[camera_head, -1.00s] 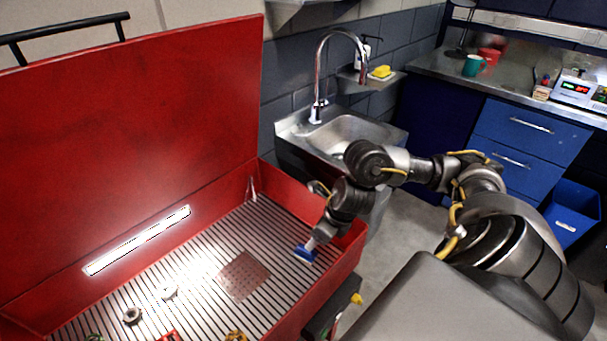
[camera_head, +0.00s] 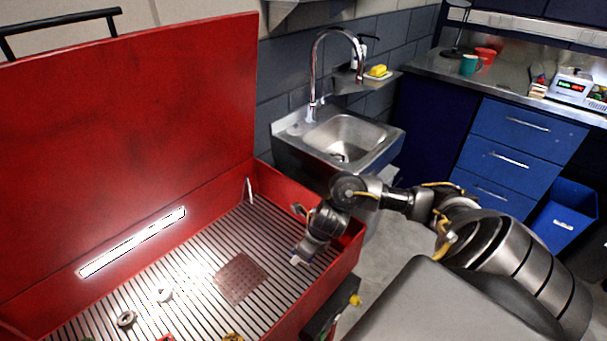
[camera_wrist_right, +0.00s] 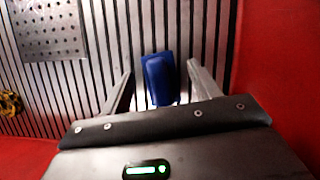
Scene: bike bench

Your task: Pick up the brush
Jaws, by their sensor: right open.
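The blue brush (camera_wrist_right: 158,82) lies on the slatted grate, between the two fingers of my right gripper (camera_wrist_right: 161,70) in the right wrist view. The fingers are apart, with a gap on each side of the brush. In the head view my right gripper (camera_head: 299,260) points down inside the red parts washer, close to its right wall, and hides nearly all of the brush. Whether the fingertips reach down beside the brush or stay above it is hard to tell. My left gripper is not in view.
The red washer tub (camera_head: 318,290) has its lid raised at the left. A perforated plate (camera_head: 240,278), a ring (camera_head: 126,319) and a small light part (camera_head: 164,295) are on the grate. A sink (camera_head: 350,135) stands behind; blue drawers (camera_head: 515,125) are at the right.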

